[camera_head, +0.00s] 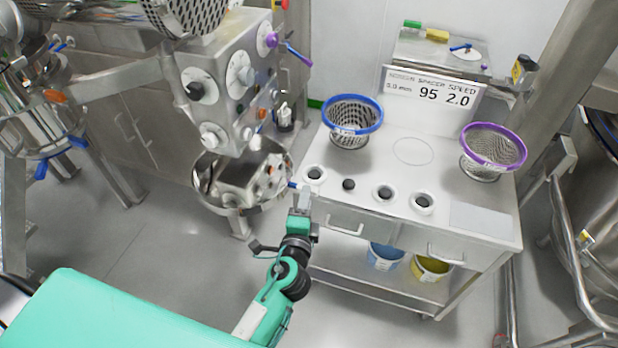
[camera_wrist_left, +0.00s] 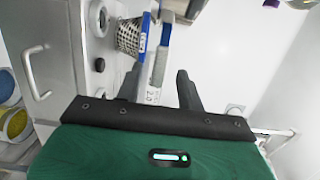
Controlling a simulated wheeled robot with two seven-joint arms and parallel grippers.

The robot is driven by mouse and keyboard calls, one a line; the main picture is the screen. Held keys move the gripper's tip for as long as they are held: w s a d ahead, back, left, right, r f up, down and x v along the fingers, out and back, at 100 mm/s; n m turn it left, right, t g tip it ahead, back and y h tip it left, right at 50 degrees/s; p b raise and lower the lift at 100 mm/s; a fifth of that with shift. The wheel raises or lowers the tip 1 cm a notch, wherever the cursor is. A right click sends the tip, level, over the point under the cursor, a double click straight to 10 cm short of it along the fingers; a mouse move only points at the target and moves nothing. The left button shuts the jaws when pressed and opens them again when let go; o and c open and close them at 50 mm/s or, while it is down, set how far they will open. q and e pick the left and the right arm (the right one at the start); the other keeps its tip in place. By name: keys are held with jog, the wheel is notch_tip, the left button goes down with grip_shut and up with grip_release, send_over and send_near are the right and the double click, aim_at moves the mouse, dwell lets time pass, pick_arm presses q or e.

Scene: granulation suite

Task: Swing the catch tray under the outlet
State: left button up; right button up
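The catch tray (camera_head: 201,178) is a round, shiny steel bowl on the floor side of the machine, left of the work cart. A short blue-tipped handle (camera_head: 292,185) sticks out from its right side. My left gripper (camera_head: 304,196) is beside this handle in the head view. In the left wrist view the dark fingers of my left gripper (camera_wrist_left: 158,88) stand apart, with a blue and grey bar showing between or beyond them; I cannot tell whether it touches them. The outlet is not clearly visible. My right gripper is not in view.
The steel machine housing (camera_head: 222,85) with knobs stands above the tray. The work cart (camera_head: 375,160) at right carries a blue-rimmed basket (camera_head: 351,122), a purple-rimmed basket (camera_head: 492,150) and a sign (camera_head: 432,93). The floor (camera_head: 150,235) left of my left arm is clear.

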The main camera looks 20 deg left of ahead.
pick_arm(q)
jog(key=w, duration=0.2)
jog(key=w+p, duration=0.1)
jog(key=w, duration=0.3)
jog(key=shift+a, duration=0.4)
jog(key=shift+s, duration=0.1)
grip_shut()
